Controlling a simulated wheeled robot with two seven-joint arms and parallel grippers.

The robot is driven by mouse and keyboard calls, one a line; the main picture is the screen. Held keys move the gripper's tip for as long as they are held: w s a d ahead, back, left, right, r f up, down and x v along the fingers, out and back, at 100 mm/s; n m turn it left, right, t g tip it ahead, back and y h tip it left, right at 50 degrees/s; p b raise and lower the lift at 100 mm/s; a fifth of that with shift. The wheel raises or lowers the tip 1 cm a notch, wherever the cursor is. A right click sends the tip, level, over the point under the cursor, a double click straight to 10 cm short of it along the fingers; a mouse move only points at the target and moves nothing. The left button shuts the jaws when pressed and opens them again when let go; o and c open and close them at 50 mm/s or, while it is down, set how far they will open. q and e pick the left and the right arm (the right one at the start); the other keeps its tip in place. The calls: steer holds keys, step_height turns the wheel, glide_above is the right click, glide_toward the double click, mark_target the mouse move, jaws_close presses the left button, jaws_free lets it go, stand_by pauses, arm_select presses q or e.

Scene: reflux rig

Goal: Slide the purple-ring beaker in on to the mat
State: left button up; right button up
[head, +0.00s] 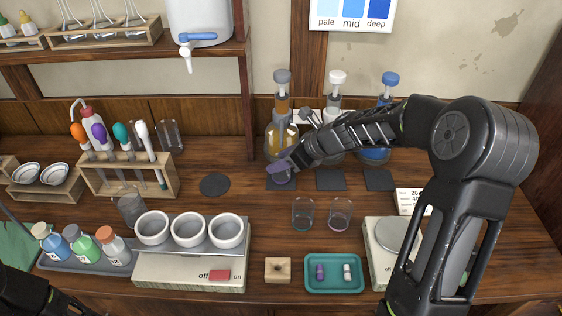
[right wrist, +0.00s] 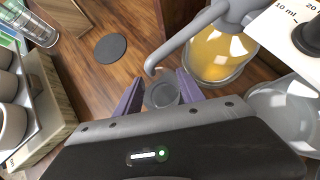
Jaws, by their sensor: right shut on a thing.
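My right gripper (head: 282,170) has purple fingers and reaches in from the right to the foot of the amber dispenser bottle (head: 282,138). In the right wrist view, its fingers (right wrist: 162,94) are shut on a small clear beaker (right wrist: 162,95). The beaker looks upright, with its mouth close to the curved grey spout (right wrist: 168,50). In the head view, the beaker (head: 283,177) is at the dark square mat (head: 272,187) in front of the amber bottle. The fingers hide much of it; I cannot tell its ring colour or whether it touches the mat. My left gripper is out of view.
Two beakers (head: 303,214) (head: 340,214) stand in front of the mats. Two more square mats (head: 331,181) (head: 379,181) lie to the right; a round dark mat (head: 214,185) lies left. A dropper rack (head: 130,185), cups on a stand (head: 190,264) and a teal tray (head: 334,289) surround this area.

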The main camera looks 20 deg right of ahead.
steer(key=shift+f, duration=0.2)
stand_by(0.6)
steer(key=o, duration=1.4)
steer(key=v, duration=0.7)
steer(key=shift+s+d+r, duration=0.1)
steer(key=shift+s+r, duration=0.1)
steer(key=shift+r, duration=0.1)
